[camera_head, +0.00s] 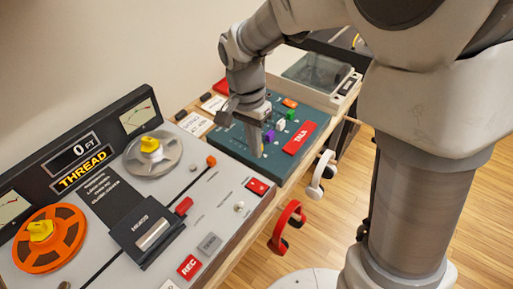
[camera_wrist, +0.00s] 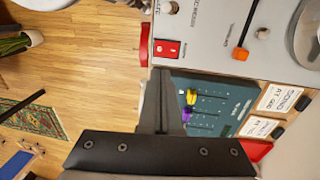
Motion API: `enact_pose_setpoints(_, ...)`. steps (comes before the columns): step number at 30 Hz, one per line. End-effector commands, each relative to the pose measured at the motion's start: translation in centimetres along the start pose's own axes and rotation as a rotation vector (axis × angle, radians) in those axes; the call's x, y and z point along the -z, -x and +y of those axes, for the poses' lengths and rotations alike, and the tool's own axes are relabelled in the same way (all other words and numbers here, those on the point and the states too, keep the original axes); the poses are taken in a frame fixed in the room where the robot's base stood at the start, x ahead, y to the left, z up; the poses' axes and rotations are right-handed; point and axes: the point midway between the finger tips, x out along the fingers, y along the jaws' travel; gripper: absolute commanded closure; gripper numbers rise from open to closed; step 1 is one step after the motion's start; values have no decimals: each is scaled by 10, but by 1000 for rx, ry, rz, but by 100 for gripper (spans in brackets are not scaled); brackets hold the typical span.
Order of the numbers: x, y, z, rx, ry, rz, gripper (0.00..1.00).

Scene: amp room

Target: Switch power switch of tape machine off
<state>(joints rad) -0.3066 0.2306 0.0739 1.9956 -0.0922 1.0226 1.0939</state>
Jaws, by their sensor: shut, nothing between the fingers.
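The tape machine (camera_head: 205,215) is a grey panel with an orange reel, a grey reel and a dark display, at the left in the head view. A red rocker switch (camera_head: 257,186), likely the power switch, sits near its right edge. It also shows in the wrist view (camera_wrist: 167,48), at the top; which way it is tipped is too small to tell. My gripper (camera_head: 255,152) is shut and empty, pointing down over the teal console beside the tape machine. In the wrist view its fingertips (camera_wrist: 159,78) appear just below the red switch, apart from it.
The teal console (camera_head: 225,140) has coloured sliders and a red TALA button (camera_head: 300,138). Red headphones (camera_head: 287,226) and white headphones (camera_head: 322,174) hang at the table's front edge. A red REC button (camera_head: 189,267) and a small metal toggle (camera_head: 239,207) are on the tape machine.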

Motion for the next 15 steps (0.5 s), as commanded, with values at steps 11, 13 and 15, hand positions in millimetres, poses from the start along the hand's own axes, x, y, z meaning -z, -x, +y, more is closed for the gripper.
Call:
enact_pose_setpoints(11,-1,-83,1,-5,0,-4,100)
enact_pose_setpoints(13,-1,-96,1,-4,0,-3,100)
enact_pose_setpoints(15,0,-106,1,-4,1,-3,100)
